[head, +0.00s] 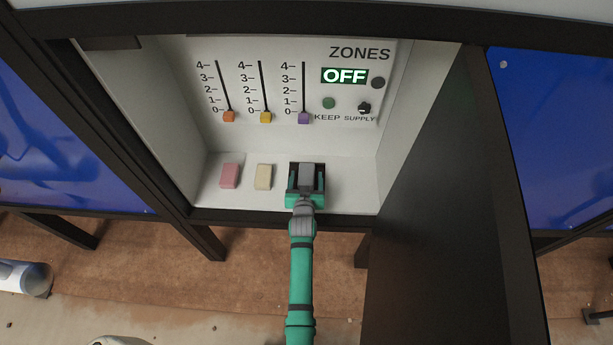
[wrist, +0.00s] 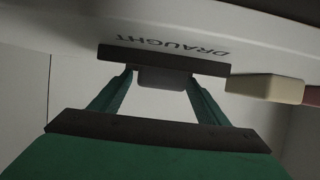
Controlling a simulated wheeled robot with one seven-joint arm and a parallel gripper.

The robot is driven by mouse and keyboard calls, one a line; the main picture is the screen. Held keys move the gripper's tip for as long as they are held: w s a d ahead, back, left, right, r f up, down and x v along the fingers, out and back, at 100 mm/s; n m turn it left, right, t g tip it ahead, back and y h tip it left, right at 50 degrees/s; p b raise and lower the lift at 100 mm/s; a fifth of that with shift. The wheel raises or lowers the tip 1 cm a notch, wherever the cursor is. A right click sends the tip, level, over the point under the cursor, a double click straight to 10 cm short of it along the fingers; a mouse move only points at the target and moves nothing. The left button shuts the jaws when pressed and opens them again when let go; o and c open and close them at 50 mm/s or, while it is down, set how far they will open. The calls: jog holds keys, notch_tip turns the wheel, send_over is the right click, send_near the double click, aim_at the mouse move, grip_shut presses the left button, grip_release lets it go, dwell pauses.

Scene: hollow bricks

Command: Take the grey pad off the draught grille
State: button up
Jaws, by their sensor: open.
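The grey pad (head: 307,174) lies on the dark draught grille (head: 307,164) at the right of the alcove's white shelf. In the wrist view the pad (wrist: 164,79) shows between my fingers, against the dark grille (wrist: 160,59); the word DRAUGHT beside the grille appears upside down. My gripper (head: 306,172) is open, with one teal finger on each side of the pad. In the wrist view the fingertips of my gripper (wrist: 160,80) reach close to the grille. I cannot tell whether either finger touches the pad.
A cream block (head: 264,176) and a pink block (head: 231,175) lie to the left on the shelf. Above are orange, yellow and purple sliders at 0, and a display (head: 345,76) reading OFF. A dark panel (head: 430,200) stands to the right.

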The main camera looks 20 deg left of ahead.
jog(key=shift+w+a+f, duration=0.15)
jog(key=shift+w+f, duration=0.1)
jog(key=shift+w, duration=0.3)
jog(key=c, duration=1.1)
jog(key=shift+r, duration=0.1)
